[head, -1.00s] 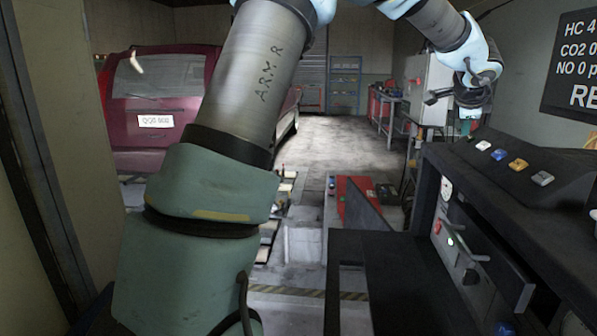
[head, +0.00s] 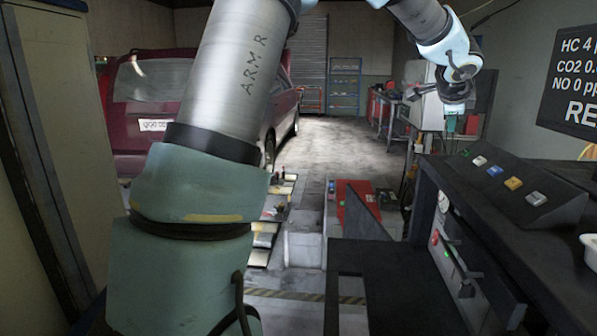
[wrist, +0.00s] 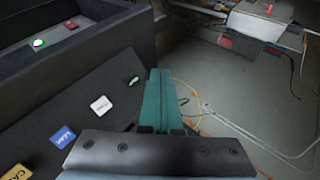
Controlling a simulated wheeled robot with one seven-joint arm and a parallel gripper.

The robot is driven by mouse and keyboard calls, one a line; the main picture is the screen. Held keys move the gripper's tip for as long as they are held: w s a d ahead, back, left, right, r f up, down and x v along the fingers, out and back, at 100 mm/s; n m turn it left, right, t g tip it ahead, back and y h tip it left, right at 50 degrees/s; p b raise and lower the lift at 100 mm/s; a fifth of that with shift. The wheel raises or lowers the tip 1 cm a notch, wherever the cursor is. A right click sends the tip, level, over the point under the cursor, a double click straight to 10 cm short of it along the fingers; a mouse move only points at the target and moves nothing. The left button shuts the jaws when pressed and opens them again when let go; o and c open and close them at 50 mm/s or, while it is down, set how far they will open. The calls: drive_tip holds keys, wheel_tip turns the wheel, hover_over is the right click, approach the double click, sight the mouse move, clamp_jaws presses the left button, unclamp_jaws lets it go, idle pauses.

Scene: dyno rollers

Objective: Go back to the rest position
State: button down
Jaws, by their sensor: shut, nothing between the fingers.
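My gripper (head: 452,122) hangs at the end of my raised arm, at the upper right of the head view. In the wrist view its two teal fingers (wrist: 158,100) lie together, shut and empty. They point past the edge of a dark sloped button panel (wrist: 75,120) and touch nothing that I can see. My arm is bent, with the large link marked "ARM R" crossing the left of the head view.
The black console (head: 440,185) with coloured buttons (head: 495,171) stands at the right, below my gripper. A dark red car (head: 150,95) is at the left. The floor beyond (head: 340,140) is clear.

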drive_tip(key=shift+a+r, duration=0.15)
drive_tip(key=shift+r, duration=0.05)
drive_tip(key=s+a+f+n+g+y, duration=0.15)
drive_tip(key=a+f+n, duration=0.3)
drive_tip(key=a, duration=0.45)
drive_tip(key=s+a+f+n+g+y, duration=0.1)
drive_tip(key=a+f+n+y, duration=0.3)
drive_tip(key=a, duration=0.6)
drive_tip(key=s+a+f+n+g+h, duration=0.1)
drive_tip(key=s+a+f+n, duration=0.15)
drive_tip(key=a+f, duration=0.5)
drive_tip(key=s+a+f+n+g, duration=0.1)
drive_tip(key=s+a+f+n, duration=0.1)
drive_tip(key=s+a+n, duration=0.3)
drive_tip(key=s+a+f+n+g, duration=0.2)
drive_tip(key=s+a+n, duration=0.3)
drive_tip(key=s+a, duration=0.3)
drive_tip(key=a+f+y, duration=0.1)
drive_tip(key=a, duration=0.2)
drive_tip(key=shift+s+a+n, duration=0.3)
drive_tip(key=shift+s, duration=0.05)
